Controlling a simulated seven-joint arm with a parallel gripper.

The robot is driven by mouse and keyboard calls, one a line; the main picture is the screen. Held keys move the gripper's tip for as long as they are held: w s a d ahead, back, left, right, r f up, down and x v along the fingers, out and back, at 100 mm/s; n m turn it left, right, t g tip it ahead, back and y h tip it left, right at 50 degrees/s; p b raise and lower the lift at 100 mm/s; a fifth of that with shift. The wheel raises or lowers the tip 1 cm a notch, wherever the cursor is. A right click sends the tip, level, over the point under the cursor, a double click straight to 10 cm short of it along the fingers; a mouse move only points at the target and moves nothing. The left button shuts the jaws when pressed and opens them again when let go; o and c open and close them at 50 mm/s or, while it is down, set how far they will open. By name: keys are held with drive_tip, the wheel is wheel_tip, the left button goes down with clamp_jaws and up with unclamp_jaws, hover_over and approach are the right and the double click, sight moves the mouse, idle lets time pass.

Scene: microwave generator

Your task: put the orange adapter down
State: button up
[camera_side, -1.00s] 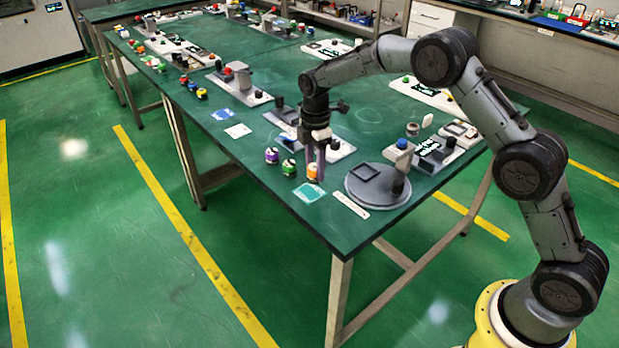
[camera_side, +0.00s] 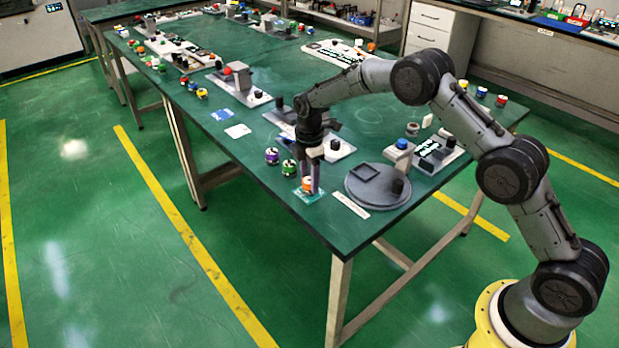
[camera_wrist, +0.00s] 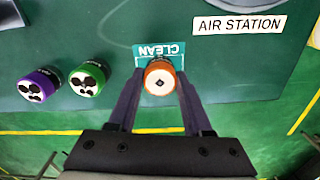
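The orange adapter (camera_side: 307,185) is upright, with its lower end at the teal CLEAN card near the table's front edge. In the wrist view the adapter (camera_wrist: 160,80) shows its pale top face and covers part of the CLEAN card (camera_wrist: 172,50). My gripper (camera_wrist: 160,78) points down with one finger on each side of the adapter, and the fingertips appear to touch it. In the side view my gripper (camera_side: 310,183) is low over the card. I cannot tell whether the adapter's base fully touches the card.
A green adapter (camera_wrist: 86,78) and a purple adapter (camera_wrist: 40,84) stand left of the card. The AIR STATION label (camera_wrist: 240,24) lies to the right, beside a round grey station (camera_side: 370,200). The table's front edge is close.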

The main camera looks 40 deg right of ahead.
drive_tip(key=o, duration=0.4)
wheel_tip(320, 180, up, 12)
drive_tip(key=shift+r, duration=0.25)
idle(0.3)
drive_tip(key=s+d+r+m+t, duration=0.25)
drive_tip(key=s+r+m, duration=0.55)
drive_tip(key=s+r, duration=0.95)
drive_tip(key=s+f+m+t, duration=0.1)
drive_tip(key=s+f+m, duration=0.2)
drive_tip(key=s, duration=0.8)
drive_tip(key=s+f+m+t, duration=0.2)
drive_tip(key=s+m, duration=0.3)
drive_tip(key=s, duration=0.6)
drive_tip(key=shift+s+f, duration=0.3)
drive_tip(key=shift+f, duration=0.15)
